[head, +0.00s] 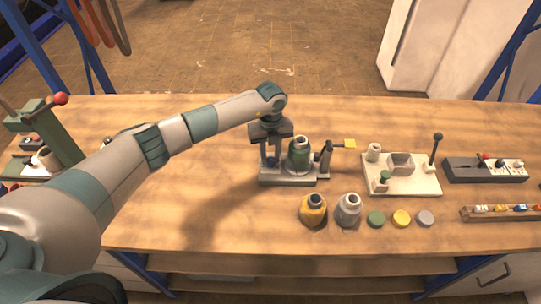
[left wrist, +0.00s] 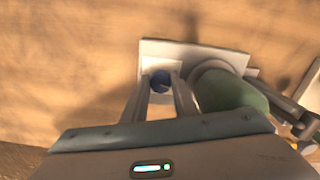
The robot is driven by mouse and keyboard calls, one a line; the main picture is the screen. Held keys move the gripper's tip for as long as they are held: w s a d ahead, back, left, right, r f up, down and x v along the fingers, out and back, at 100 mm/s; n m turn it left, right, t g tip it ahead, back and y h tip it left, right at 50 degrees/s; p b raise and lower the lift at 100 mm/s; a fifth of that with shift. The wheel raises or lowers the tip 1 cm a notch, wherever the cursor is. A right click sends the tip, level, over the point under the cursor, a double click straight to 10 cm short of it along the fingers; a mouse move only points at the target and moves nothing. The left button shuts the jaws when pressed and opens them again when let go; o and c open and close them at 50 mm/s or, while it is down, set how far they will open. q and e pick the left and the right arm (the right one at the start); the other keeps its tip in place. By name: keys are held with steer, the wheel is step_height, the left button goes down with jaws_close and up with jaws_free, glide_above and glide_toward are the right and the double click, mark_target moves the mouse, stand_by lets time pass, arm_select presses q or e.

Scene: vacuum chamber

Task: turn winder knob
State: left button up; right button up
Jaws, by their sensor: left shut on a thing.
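The winder is a small grey base (head: 290,181) on the wooden bench, and its plate shows pale in the left wrist view (left wrist: 205,53). A green bobbin-like part (head: 300,153) stands upright on it; it shows large beside my fingers in the left wrist view (left wrist: 228,95). A dark blue knob (left wrist: 160,80) sits at the left end of the base. My left gripper (head: 270,160) points down over that end. In the left wrist view its two fingers lie on either side of the knob and are shut on it. My right gripper is not in view.
A post with a yellow tab (head: 344,144) stands right of the green part. Yellow (head: 313,210) and grey (head: 348,209) spools and several coloured discs (head: 401,218) lie in front. A white fixture (head: 402,180) is to the right. The front left bench is clear.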

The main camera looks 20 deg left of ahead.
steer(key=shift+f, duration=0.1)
